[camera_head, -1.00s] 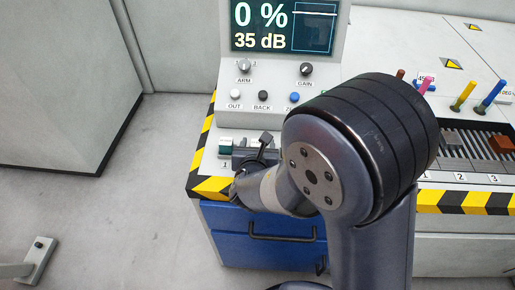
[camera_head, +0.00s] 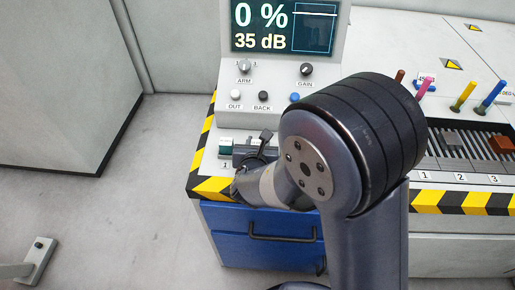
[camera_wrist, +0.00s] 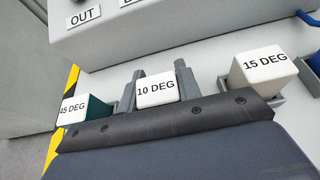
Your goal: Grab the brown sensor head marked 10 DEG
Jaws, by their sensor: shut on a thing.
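The sensor head marked 10 DEG (camera_wrist: 157,90) stands in the middle of the wrist view. I see its white labelled face; no brown shows on it from here. The two grey fingers of my gripper (camera_wrist: 155,82) stand at its left and right sides, shut on it. In the head view, my gripper (camera_head: 262,146) is low over the left end of the bench, and my arm hides much of that spot. A teal head marked 45 DEG (camera_wrist: 97,109) is to its left, also in the head view (camera_head: 225,147). A head marked 15 DEG (camera_wrist: 264,66) is to its right.
The console (camera_head: 275,85) with its screen, knobs and buttons rises just behind my gripper. A blue drawer front (camera_head: 235,233) is below the striped bench edge. A slatted tray (camera_head: 470,152) with a brown block (camera_head: 501,144) lies to the right. Open floor is at left.

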